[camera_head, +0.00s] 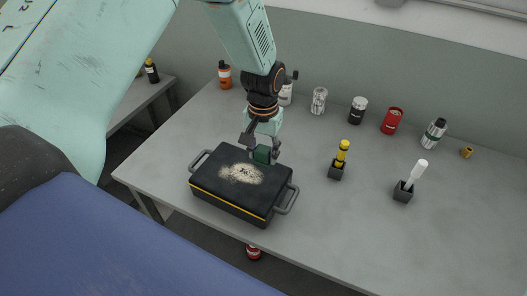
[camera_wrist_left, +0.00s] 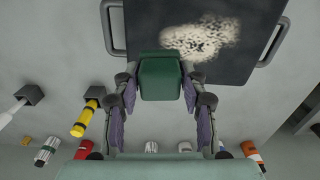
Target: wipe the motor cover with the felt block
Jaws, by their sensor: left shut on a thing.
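The motor cover (camera_head: 213,189) is a flat black box with a yellow stripe and a grey handle at each end, lying on the table. A pale, speckled dusty patch (camera_head: 241,174) marks its top; it also shows in the left wrist view (camera_wrist_left: 200,39). My left gripper (camera_head: 260,146) is shut on the green felt block (camera_wrist_left: 161,76), also seen in the head view (camera_head: 262,155). The block is at the far edge of the cover's top, beside the patch; I cannot tell whether it touches the cover. My right gripper is not in view.
On the grey table (camera_head: 310,230), a yellow marker (camera_head: 342,152) and a white marker (camera_head: 416,174) stand in black holders to the right. Several cans and bottles line the back, including a red can (camera_head: 392,120) and an orange bottle (camera_head: 225,75). The front right is clear.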

